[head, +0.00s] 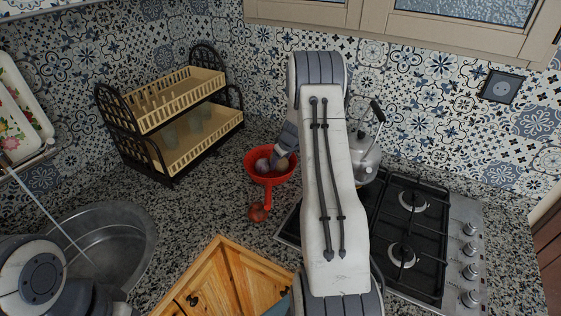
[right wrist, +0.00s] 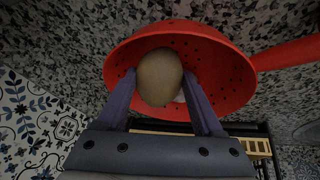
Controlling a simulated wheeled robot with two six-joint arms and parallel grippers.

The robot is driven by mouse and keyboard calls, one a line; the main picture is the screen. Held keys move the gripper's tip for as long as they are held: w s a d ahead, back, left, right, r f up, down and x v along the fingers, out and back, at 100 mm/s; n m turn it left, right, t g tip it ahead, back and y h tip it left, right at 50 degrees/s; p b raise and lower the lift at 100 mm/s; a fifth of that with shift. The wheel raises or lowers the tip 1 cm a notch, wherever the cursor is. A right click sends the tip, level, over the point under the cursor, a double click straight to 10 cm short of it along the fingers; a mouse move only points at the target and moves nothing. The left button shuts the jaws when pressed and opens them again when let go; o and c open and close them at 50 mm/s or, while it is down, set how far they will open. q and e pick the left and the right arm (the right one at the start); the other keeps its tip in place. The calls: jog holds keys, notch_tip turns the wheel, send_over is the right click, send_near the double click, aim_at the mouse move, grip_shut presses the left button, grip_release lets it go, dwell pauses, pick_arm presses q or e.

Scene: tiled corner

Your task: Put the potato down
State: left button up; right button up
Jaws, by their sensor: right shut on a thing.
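The brown potato (right wrist: 159,76) is held between the two fingers of my right gripper (right wrist: 160,88), which is shut on it. In the head view the potato (head: 283,165) shows over the right part of the red colander (head: 269,178). The colander's bowl also shows behind the potato in the right wrist view (right wrist: 228,62). Whether the potato touches the bowl I cannot tell. A pale, purplish round item (head: 262,165) lies in the colander, left of the potato. My left gripper is not in view; only part of the left arm shows at lower left.
A dish rack (head: 172,115) stands to the left, a kettle (head: 366,160) and gas hob (head: 410,235) to the right. A round sink (head: 125,240) is at lower left.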

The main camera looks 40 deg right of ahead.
jog(key=shift+f, duration=0.15)
jog(key=o, duration=1.5)
